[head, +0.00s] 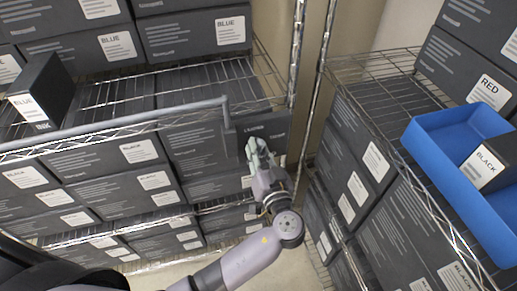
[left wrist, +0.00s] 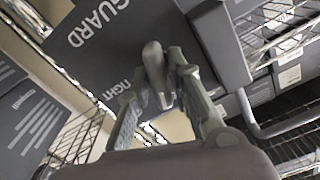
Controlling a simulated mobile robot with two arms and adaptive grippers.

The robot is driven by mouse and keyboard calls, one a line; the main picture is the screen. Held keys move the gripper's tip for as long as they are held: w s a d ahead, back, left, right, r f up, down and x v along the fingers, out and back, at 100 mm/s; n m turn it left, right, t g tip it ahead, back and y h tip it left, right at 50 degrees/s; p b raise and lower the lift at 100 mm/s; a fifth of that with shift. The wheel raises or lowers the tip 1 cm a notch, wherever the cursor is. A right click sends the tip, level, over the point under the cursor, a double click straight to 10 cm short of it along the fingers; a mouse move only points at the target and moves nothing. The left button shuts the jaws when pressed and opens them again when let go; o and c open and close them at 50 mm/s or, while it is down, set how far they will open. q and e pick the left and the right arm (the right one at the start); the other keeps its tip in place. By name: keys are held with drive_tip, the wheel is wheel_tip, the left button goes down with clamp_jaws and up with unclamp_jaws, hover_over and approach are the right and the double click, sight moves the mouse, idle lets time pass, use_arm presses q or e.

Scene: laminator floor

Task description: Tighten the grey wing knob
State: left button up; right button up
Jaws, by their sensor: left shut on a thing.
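The grey wing knob (left wrist: 154,64) stands out from a dark guard panel in the left wrist view. The panel (left wrist: 105,50) carries white lettering that includes "GUARD". My left gripper (head: 256,146) is at the dark panel (head: 274,131) in the head view, and its fingers hide the knob there. In the left wrist view the two green-grey fingers (left wrist: 163,82) are on either side of the knob and shut on it. My right gripper is in neither view.
A grey rail (head: 130,121) runs along the left wire shelf and bends down beside the panel. Boxes fill the racks on both sides. A blue tray (head: 437,150) holding a box labelled BLACK (head: 490,163) is at right. A box labelled BLUE (head: 42,88) stands upper left.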

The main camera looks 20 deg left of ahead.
use_arm(q)
drive_tip(key=shift+r, duration=0.1)
clamp_jaws()
drive_tip(key=shift+m, duration=0.3)
drive_tip(key=shift+m+b, duration=0.3)
drive_tip(key=shift+m, duration=0.7)
drive_tip(key=m, duration=0.4)
drive_tip(key=shift+w+r+m, duration=0.1)
drive_tip(key=shift+m, duration=0.2)
drive_tip(key=m+p, duration=0.1)
drive_tip(key=m, duration=0.2)
drive_tip(key=shift+m+p, duration=0.45)
drive_tip(key=shift+m, duration=1.25)
